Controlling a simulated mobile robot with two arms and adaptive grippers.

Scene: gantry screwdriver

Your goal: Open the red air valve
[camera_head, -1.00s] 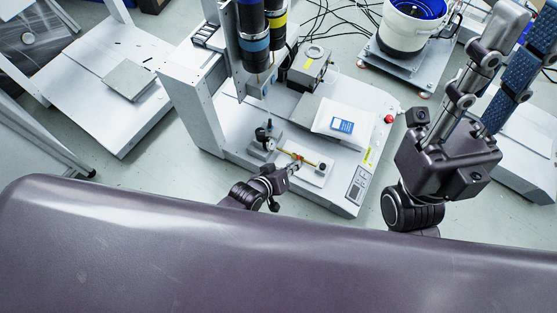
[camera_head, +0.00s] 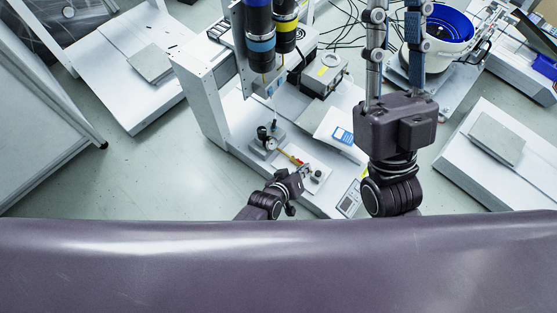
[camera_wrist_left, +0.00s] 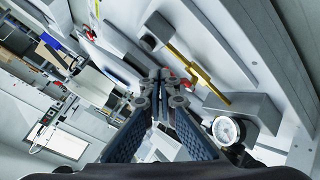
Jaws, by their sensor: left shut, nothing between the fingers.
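The red valve handle (camera_wrist_left: 187,82) sits beside a brass pipe (camera_wrist_left: 201,66) in the left wrist view. In the head view, the red part (camera_head: 300,163) and yellow-brass pipe (camera_head: 289,156) are small on the white machine base. My left gripper (camera_wrist_left: 162,76) is shut and empty, its fingertips close to the left of the red handle; I cannot tell whether they touch. In the head view, my left gripper (camera_head: 303,171) partly covers the valve area. My right gripper (camera_head: 396,40) points to the top edge of the head view, its fingers apart, tips cut off.
A round gauge (camera_wrist_left: 227,131) and a grey block (camera_wrist_left: 243,106) stand close to the brass pipe. The screwdriver gantry (camera_head: 210,95) rises behind. A feeder bowl (camera_head: 437,28) stands at the upper right. Open floor shows on the left.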

